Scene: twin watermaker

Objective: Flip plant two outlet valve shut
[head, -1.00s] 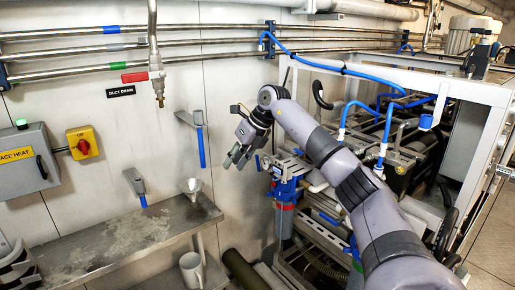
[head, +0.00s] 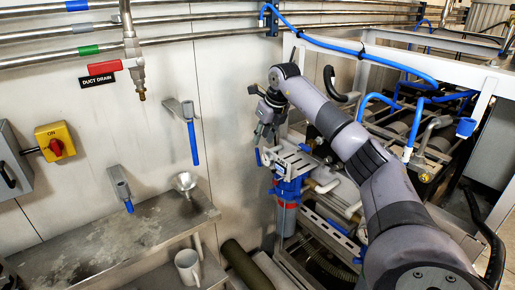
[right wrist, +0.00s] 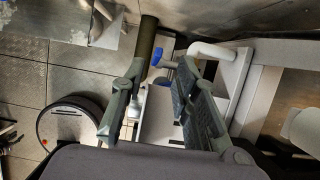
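My right gripper (head: 264,132) is in front of the wall, just above and left of the blue filter housing (head: 288,190). In the right wrist view its two fingers (right wrist: 160,72) are spread apart with nothing gripped. A small blue lever (right wrist: 163,59) shows beyond and between the fingertips. A small blue handle (head: 258,157) shows just below the gripper in the head view, apart from it as far as I can tell. No label marks it as the plant two outlet valve. My left gripper is not in view.
The metal frame with pipes and blue hoses (head: 385,45) fills the right. A steel shelf (head: 95,245) with a funnel (head: 186,182) is at lower left, a mug (head: 188,267) beneath it.

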